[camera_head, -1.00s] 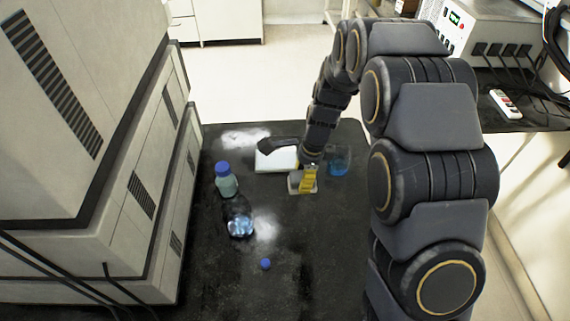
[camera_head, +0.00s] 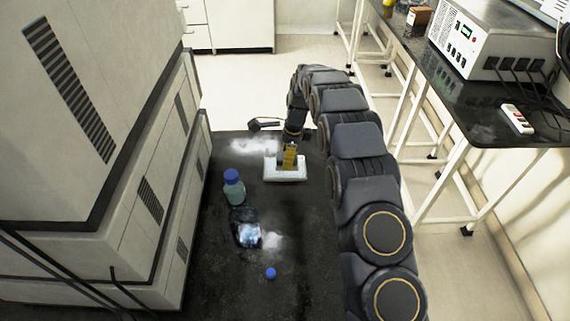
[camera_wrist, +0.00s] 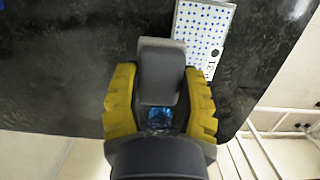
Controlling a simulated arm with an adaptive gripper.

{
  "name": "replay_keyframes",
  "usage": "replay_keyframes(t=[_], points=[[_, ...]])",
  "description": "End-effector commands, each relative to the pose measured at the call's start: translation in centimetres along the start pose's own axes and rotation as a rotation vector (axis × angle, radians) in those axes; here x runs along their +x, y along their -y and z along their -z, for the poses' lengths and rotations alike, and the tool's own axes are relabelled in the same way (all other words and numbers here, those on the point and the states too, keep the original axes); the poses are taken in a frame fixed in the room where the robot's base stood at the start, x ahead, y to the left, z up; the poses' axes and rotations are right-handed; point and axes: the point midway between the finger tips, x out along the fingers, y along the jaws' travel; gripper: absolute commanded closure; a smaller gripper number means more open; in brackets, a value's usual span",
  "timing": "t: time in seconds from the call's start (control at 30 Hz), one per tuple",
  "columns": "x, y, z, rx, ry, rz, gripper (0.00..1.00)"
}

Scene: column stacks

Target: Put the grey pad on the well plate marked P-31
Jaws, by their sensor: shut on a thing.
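My gripper (camera_wrist: 160,100) has yellow fingers on either side of a grey block, which looks like the grey pad (camera_wrist: 161,68), and is shut on it. The white well plate (camera_wrist: 201,30) with blue dots lies up and to the right of the pad in the wrist view. I cannot tell whether the pad touches the plate; the pad is not clear in the head view.
A blue-capped bottle (camera_head: 233,189), a dark container with glinting blue contents (camera_head: 248,235) and a small blue cap (camera_head: 270,273) stand left and nearer on the black table. A large beige machine (camera_head: 110,200) walls the left side. The table's far edge is close behind my gripper.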

Motion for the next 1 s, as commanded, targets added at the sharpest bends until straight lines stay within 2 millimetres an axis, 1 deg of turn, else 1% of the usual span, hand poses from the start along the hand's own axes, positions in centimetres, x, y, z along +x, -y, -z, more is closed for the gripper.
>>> replay_keyframes(t=[0.03, 0.1, 0.2, 0.3, 0.47, 0.57, 0.63, 0.73, 0.8, 1.0], points=[[0.7, 0.7, 0.1, 0.000, 0.000, 0.004, 0.91], [1.7, 1.4, 0.1, 0.001, 0.000, 0.001, 0.91], [2.4, 2.2, 0.1, 0.000, 0.000, 0.006, 0.91], [2.9, 2.5, 0.1, 0.001, 0.000, 0.002, 0.91], [3.1, 2.8, 0.1, 0.000, 0.000, 0.005, 0.91], [3.7, 3.2, 0.1, 0.000, 0.000, 0.004, 0.91], [5.0, 3.0, 0.4, 0.001, -0.001, -0.002, 0.91], [6.4, 3.1, 0.6, 0.002, 0.000, 0.002, 0.91], [6.6, 3.1, 0.6, 0.001, 0.001, 0.005, 0.91], [6.6, 3.1, 0.6, 0.001, 0.001, 0.005, 0.91]])
